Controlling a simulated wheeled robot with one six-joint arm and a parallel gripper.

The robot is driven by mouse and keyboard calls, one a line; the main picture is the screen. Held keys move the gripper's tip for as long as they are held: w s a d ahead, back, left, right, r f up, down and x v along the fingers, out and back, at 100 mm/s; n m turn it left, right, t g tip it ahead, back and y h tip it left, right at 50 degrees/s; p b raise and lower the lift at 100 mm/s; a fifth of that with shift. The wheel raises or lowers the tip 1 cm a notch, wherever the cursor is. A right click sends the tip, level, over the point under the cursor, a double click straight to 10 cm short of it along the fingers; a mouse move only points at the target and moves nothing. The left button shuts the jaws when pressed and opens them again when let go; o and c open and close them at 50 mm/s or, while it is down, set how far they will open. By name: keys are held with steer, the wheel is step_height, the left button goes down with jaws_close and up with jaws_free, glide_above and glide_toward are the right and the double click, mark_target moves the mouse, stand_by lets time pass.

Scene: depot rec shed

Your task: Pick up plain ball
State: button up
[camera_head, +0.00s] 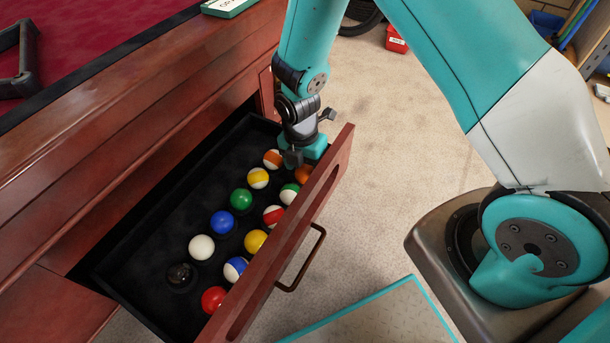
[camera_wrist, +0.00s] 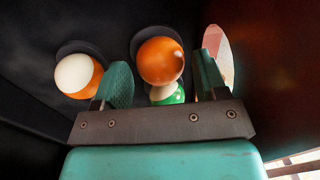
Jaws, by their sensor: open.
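A plain orange ball (camera_wrist: 160,60) lies in the drawer, framed between the fingers of my open gripper (camera_wrist: 162,80) in the wrist view. Whether the fingers touch it cannot be told. In the head view this orange ball (camera_head: 303,174) shows at the drawer's far right end, partly covered by my gripper (camera_head: 300,157). Other plain balls lie in the drawer: green (camera_head: 241,199), blue (camera_head: 222,222), white (camera_head: 201,247), black (camera_head: 181,276) and red (camera_head: 213,298). An orange-and-white ball (camera_wrist: 78,75) and a green-and-white ball (camera_wrist: 168,96) are close to my fingers.
The black-lined drawer (camera_head: 135,262) is open from a red wooden table; its front panel (camera_head: 262,278) and handle (camera_head: 304,272) stand close beside the balls. More striped balls lie in it, including a red-and-white ball (camera_head: 273,215). Carpeted floor (camera_head: 370,190) is clear outside.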

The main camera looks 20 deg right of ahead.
steer(key=shift+s+f, duration=0.1)
steer(key=shift+f, duration=0.85)
steer(key=c, duration=0.7)
steer(key=shift+c, duration=0.2)
steer(key=shift+r, duration=0.2)
